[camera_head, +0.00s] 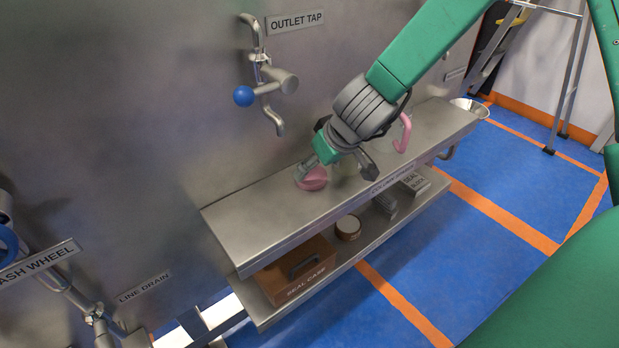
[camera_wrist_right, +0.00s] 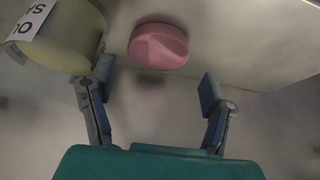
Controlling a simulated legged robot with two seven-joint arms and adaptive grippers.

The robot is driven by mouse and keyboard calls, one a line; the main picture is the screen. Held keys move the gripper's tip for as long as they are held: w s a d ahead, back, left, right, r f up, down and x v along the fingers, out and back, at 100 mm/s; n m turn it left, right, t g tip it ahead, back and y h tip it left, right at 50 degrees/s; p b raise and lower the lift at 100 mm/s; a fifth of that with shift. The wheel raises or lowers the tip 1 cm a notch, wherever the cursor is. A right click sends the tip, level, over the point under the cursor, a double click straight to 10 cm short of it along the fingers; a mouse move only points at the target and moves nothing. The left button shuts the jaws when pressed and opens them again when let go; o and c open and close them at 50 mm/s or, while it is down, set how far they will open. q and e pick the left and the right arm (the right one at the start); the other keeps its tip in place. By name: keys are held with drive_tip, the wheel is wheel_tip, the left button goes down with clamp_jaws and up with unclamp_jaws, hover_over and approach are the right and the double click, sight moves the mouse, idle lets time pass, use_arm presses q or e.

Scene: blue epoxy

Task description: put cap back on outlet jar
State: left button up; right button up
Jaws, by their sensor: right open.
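The pink round cap (camera_head: 314,181) lies on the upper steel shelf below the outlet tap. It also shows in the right wrist view (camera_wrist_right: 158,46), beyond and between the fingertips, with a raised ridge across its top. The jar (camera_wrist_right: 62,40), pale with a white label, stands left of the cap in the wrist view, partly cut off by the frame. In the head view the jar (camera_head: 346,168) is mostly hidden by my gripper. My right gripper (camera_head: 338,172) is open and empty, low over the shelf beside the cap and jar. My left gripper is not in view.
The outlet tap (camera_head: 268,85) with a blue knob juts from the steel wall above. A pink hooked object (camera_head: 403,133) stands right of my gripper on the shelf (camera_head: 245,235). The lower shelf holds a brown seal case (camera_head: 294,273) and a round tin (camera_head: 348,228). The shelf's left end is clear.

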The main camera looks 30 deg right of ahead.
sight(312, 175)
drive_tip(key=b+x, duration=0.1)
drive_tip(key=x, duration=0.3)
drive_tip(key=shift+d+f, duration=0.15)
drive_tip(key=shift+f, duration=0.25)
drive_tip(key=c, duration=0.6)
drive_tip(key=shift+r, duration=0.25)
drive_tip(key=shift+r, duration=0.3)
wheel_tip(312, 175, up, 17)
drive_tip(key=p, duration=0.9)
drive_tip(key=shift+r, duration=0.1)
